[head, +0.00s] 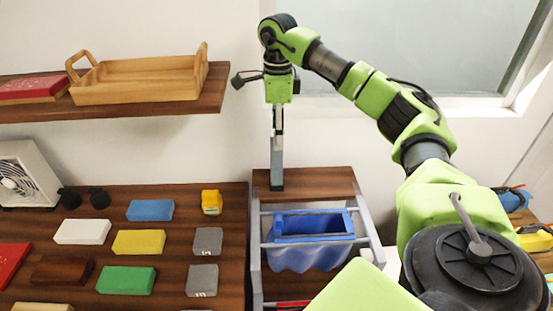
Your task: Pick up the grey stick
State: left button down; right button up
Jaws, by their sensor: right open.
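My right gripper (278,122) points straight down in front of the wall, above the wooden top of a small rack. Its jaws are open, seen nearly edge-on. A narrow grey upright piece (277,165), which looks like the grey stick, stands below it, its lower end at the rack's wooden top (320,180). Its upper end meets the fingertips in the picture; I cannot tell whether it is between them or touching. My left gripper is not in view.
A blue bin (312,225) hangs in the rack. Left, a brown counter holds coloured blocks, including two grey ones (207,241) (202,280), and a yellow toy (212,202). A wooden tray (140,80) and red box (32,88) sit on the wall shelf, left of my gripper.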

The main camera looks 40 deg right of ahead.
aim_at(277, 162)
jog(key=shift+d+f, duration=0.1)
jog(key=shift+f, duration=0.25)
jog(key=f, duration=0.1)
jog(key=f+p, duration=0.1)
jog(key=f, duration=0.1)
jog(key=f+p, duration=0.1)
jog(key=f, duration=0.1)
jog(key=shift+s+a+f, duration=0.1)
jog(key=shift+s+a, duration=0.05)
jog(key=shift+a, duration=0.2)
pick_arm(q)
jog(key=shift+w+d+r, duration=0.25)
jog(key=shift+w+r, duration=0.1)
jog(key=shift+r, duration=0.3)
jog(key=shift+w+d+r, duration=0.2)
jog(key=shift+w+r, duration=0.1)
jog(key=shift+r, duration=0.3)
pick_arm(e)
grip_shut()
